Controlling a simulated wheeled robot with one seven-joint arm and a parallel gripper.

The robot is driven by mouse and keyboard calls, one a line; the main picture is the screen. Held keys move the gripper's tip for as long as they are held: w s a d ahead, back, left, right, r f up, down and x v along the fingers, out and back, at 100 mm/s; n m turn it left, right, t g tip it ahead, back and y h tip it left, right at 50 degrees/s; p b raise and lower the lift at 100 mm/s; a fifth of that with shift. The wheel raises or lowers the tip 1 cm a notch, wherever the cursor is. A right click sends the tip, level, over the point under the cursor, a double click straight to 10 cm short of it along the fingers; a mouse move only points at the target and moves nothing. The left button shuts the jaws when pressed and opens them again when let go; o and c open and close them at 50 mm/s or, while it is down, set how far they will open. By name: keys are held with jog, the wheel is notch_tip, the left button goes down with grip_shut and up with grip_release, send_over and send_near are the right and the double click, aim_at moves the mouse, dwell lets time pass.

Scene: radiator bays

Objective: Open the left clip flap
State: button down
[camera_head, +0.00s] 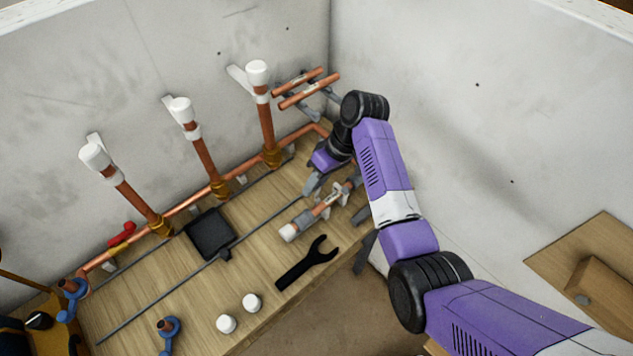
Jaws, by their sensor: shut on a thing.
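Three upright copper pipes with white caps stand along the back wall, each with a pale clip piece behind its top. The left clip (96,140) is behind the left pipe's cap, far to the left of my gripper. The picture is too small to tell how its flap sits. My gripper (325,190) is low over the bench's right end, partly hidden by my arm. It appears shut on a short copper pipe piece (326,204) with a white cap, lying among grey supports; the fingers' contact is not clear.
The wooden bench (262,215) carries a black square pad (210,233), a thin grey rod, a black wrench (305,264) and two white caps (239,313). A horizontal copper pipe runs along the wall. A rack with copper pieces (306,88) is on the wall near the corner.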

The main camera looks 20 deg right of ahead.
jog(key=shift+w+g, duration=0.2)
jog(key=shift+g, duration=0.1)
jog(key=shift+a+f, duration=0.1)
dwell(0.3)
jog(key=c, duration=1.3)
grip_release()
jog(key=shift+c, duration=0.2)
jog(key=v, duration=0.7)
jog(key=shift+w+r, duration=0.15)
jog(key=shift+r, duration=0.25)
